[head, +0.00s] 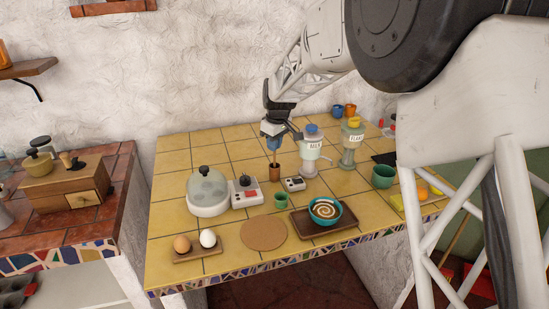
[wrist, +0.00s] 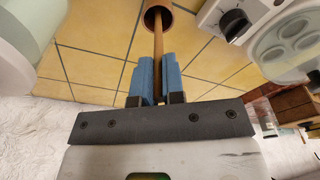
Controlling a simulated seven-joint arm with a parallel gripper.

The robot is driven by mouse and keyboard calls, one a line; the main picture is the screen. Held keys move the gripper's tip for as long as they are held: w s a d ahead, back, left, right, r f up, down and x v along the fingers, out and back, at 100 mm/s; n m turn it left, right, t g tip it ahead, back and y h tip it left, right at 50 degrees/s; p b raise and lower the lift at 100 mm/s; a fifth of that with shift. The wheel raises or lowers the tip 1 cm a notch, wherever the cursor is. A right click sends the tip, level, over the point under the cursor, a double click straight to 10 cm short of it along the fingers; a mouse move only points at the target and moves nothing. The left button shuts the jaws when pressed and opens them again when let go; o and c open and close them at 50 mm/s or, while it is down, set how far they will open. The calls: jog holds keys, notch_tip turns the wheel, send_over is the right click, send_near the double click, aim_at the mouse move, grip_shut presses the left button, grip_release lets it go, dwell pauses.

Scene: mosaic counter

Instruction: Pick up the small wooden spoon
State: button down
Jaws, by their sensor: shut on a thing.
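The small wooden spoon (wrist: 158,45) shows in the wrist view as a thin wooden handle running from between my fingers into a brown wooden cup (wrist: 157,12). Its far end is hidden inside the cup. My gripper (wrist: 158,80), with blue fingers, is shut on the handle. In the head view my gripper (head: 273,151) points down just above the cup (head: 274,172), which stands on the yellow tiled counter. Only a short dark piece of the spoon shows there between fingers and cup.
A milk dispenser (head: 311,150) stands close right of my gripper, with a second dispenser (head: 351,145) beyond. A white appliance with a dark knob (head: 245,191) and a lidded round dish (head: 207,192) stand left. A bowl (head: 325,211) sits on a tray in front.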

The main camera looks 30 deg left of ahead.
jog(key=shift+r, duration=0.1)
jog(key=shift+r, duration=4.9)
jog(key=shift+d, duration=0.1)
